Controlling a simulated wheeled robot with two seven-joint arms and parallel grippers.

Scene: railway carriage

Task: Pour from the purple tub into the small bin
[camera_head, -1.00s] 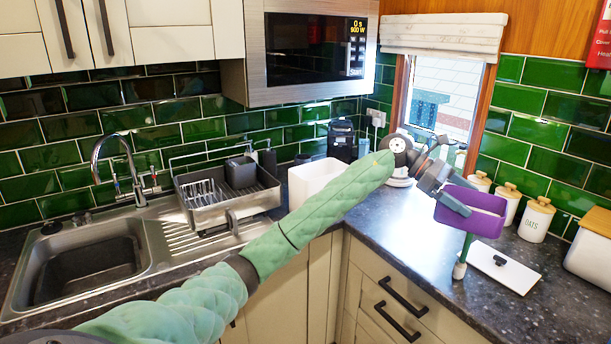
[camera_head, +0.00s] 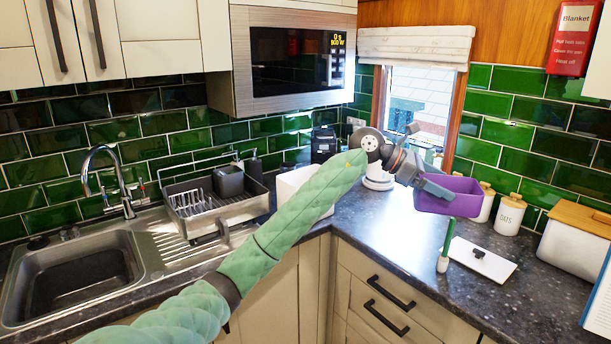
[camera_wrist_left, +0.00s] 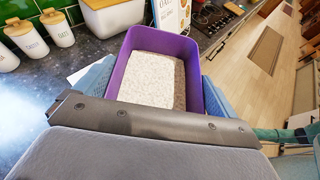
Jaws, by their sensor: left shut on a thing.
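The purple tub (camera_head: 447,203) is held above the worktop at the right, nearly level. In the left wrist view the tub (camera_wrist_left: 197,85) holds a pale, grainy filling with a flat top. My left gripper (camera_head: 436,187) is shut on the tub, with blue-grey fingers at its sides in the wrist view. A white open box (camera_head: 291,182), which looks like the small bin, stands on the worktop left of the tub, partly hidden behind my left arm. Its inside cannot be seen. My right gripper is out of view.
A green-handled brush (camera_head: 447,240) stands upright below the tub, beside a white board (camera_head: 484,259). Storage jars (camera_head: 509,214) and a wooden-lidded bin (camera_head: 572,252) line the right side. A dish rack (camera_head: 213,205) and sink (camera_head: 75,275) are left. The microwave (camera_head: 297,55) hangs above.

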